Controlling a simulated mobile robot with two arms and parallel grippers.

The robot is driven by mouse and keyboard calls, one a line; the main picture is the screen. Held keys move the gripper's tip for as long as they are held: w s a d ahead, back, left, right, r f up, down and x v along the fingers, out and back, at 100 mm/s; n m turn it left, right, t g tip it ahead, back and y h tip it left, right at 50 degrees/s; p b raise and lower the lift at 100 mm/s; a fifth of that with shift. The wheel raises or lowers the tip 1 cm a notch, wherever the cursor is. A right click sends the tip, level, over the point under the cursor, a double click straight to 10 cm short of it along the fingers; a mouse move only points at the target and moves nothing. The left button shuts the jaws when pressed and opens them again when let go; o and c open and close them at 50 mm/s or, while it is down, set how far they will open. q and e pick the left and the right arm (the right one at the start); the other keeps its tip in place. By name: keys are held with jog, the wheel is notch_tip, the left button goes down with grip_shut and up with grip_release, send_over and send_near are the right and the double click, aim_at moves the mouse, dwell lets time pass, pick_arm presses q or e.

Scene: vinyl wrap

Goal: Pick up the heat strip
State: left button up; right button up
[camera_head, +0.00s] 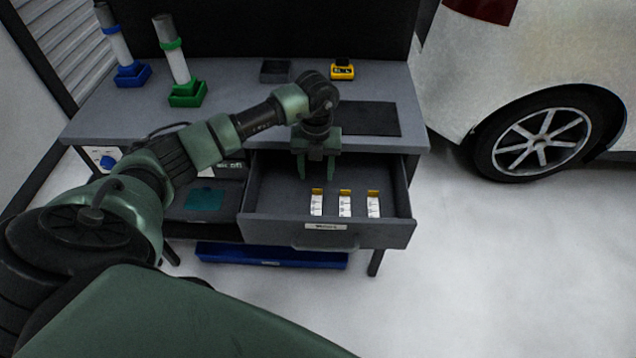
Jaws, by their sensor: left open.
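Three small white strips with yellow-brown ends lie side by side in the open drawer (275,231); I take them to be the heat strips. They are the left strip (317,204), the middle strip (345,206) and the right strip (373,206). My left gripper (316,177) points down over the drawer, its fingers apart and empty. In the picture it is just above the left strip and does not appear to touch it. My right gripper is not in view.
The grey workbench (235,100) carries a dark mat (366,118), a yellow device (342,71), a dark tray (275,71) and two rolls in blue (132,75) and green (187,94) holders. A white car (540,60) stands at right. The floor between is clear.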

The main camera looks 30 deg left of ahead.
aim_at(316, 204)
pick_arm(q)
jog(key=shift+f+b, duration=0.35)
jog(key=shift+f, duration=0.55)
notch_tip(316, 204, down, 4)
jog(key=b, duration=0.3)
jog(key=shift+d+f, duration=0.1)
jog(key=shift+f, duration=0.1)
jog(key=shift+r, duration=0.1)
grip_shut()
